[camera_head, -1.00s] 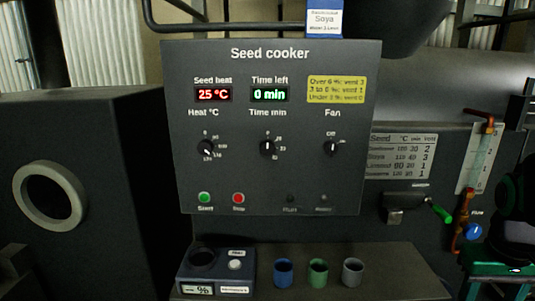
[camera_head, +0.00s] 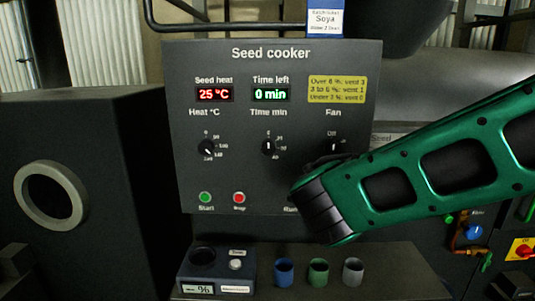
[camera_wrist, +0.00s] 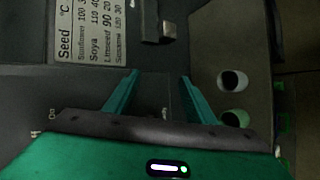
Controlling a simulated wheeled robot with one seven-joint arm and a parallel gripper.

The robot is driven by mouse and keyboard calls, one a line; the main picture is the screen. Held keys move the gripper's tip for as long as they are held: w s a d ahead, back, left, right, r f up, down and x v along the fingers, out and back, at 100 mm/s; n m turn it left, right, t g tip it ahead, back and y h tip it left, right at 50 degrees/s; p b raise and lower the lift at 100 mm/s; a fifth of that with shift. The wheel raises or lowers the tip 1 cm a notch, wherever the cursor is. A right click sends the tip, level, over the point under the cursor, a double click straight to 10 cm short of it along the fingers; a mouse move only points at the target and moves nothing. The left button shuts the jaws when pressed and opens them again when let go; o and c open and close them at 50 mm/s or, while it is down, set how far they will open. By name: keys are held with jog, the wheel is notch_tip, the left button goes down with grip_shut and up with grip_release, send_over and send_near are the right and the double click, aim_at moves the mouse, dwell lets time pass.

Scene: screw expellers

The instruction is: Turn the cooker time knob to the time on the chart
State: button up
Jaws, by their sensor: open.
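The black Time min knob (camera_head: 268,147) sits mid-panel on the grey seed cooker (camera_head: 300,60). Its white mark points up, toward 0, and the green Time left display (camera_head: 271,94) reads 0 min. The chart (camera_wrist: 92,30) shows turned sideways in the wrist view. Its Soya row seems to read 110 and 40; in the head view my arm hides most of it. A card (camera_head: 324,18) above the panel reads Soya. My gripper (camera_wrist: 158,84) is open and empty in the wrist view, apart from the knob. I cannot make out its fingers in the head view.
The heat knob (camera_head: 207,148) and fan knob (camera_head: 333,147) flank the time knob. Start (camera_head: 205,197) and Stop (camera_head: 239,198) buttons sit below. A meter box (camera_head: 215,268) and blue (camera_head: 284,272), green (camera_head: 318,272) and grey (camera_head: 353,272) cups stand on the ledge.

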jog(key=a+r+n+t+y, duration=0.1)
jog(key=a+r+n+t, duration=0.4)
jog(key=a, duration=0.8)
jog(key=n+t+y, duration=0.3)
jog(key=n, duration=0.3)
send_near(269, 149)
jog(key=shift+m, duration=0.3)
jog(key=w, duration=0.5)
jog(key=w+d, duration=0.1)
jog(key=w, duration=0.2)
jog(key=shift+w+d+f, duration=0.1)
jog(key=shift+w, duration=0.1)
jog(key=c, duration=1)
